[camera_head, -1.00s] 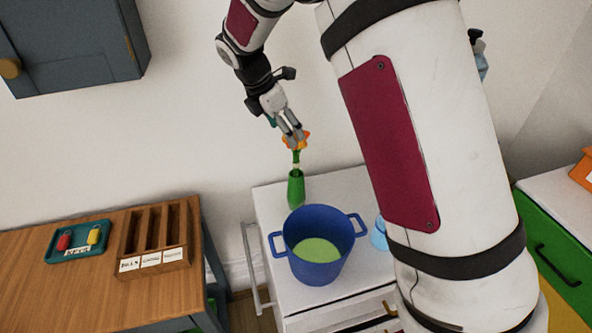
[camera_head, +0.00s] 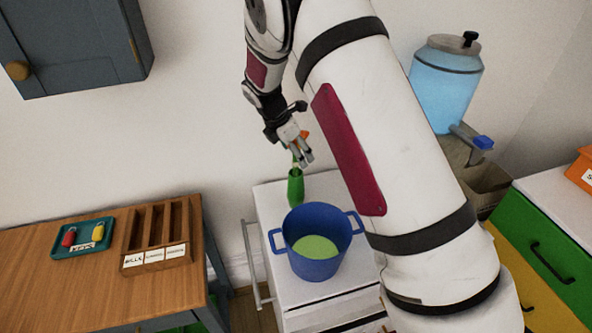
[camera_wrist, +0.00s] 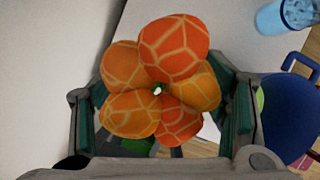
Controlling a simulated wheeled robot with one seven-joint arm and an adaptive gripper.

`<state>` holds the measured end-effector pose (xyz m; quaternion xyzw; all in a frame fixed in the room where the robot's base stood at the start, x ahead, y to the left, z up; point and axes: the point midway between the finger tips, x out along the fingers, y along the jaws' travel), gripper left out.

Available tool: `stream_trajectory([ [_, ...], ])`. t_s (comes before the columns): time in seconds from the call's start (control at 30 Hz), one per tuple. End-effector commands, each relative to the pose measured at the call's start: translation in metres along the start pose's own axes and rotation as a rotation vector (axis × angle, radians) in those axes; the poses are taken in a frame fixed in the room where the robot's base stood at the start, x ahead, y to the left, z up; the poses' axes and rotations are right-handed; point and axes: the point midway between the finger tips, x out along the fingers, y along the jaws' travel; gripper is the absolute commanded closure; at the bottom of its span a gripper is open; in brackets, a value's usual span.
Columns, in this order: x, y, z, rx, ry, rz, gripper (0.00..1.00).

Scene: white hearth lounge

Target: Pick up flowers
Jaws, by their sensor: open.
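The flowers are an orange bloom (camera_wrist: 158,88) with patterned petals, seen from above in the wrist view. In the head view the bloom (camera_head: 303,135) is mostly hidden by my gripper (camera_head: 304,160). It stands in a green vase (camera_head: 295,188) at the back of the white cabinet top. My gripper is open, with one finger (camera_wrist: 90,110) left of the bloom and the other (camera_wrist: 240,115) right of it. The bloom lies between the fingers and hides most of the stem. I cannot tell whether the fingers touch it.
A blue pot (camera_head: 318,246) with green contents stands just in front of the vase. A blue cup (camera_wrist: 288,15) is at the wrist view's upper right. The wall is close behind. A wooden table (camera_head: 90,290) stands left, and a water dispenser (camera_head: 445,85) is at right.

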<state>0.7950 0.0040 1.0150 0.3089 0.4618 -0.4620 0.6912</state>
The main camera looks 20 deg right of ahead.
Motion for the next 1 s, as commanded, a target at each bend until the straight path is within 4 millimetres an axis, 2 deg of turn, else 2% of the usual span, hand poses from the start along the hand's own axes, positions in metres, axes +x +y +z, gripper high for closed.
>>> stream_trajectory([
  [0.1,-0.0002,0.0001,0.0000,0.000,0.000,0.000,0.34],
  [0.3,-0.0003,0.0001,-0.0001,0.000,0.000,0.000,0.80],
  [0.37,-0.0004,0.0001,0.0000,0.000,0.000,0.000,0.93],
  [0.4,-0.0004,0.0001,-0.0001,0.000,0.000,0.000,0.96],
  [0.53,-0.0004,0.0000,0.0000,0.000,0.000,0.000,1.00],
  [1.0,-0.0008,0.0003,0.0002,0.000,0.000,0.001,1.00],
])
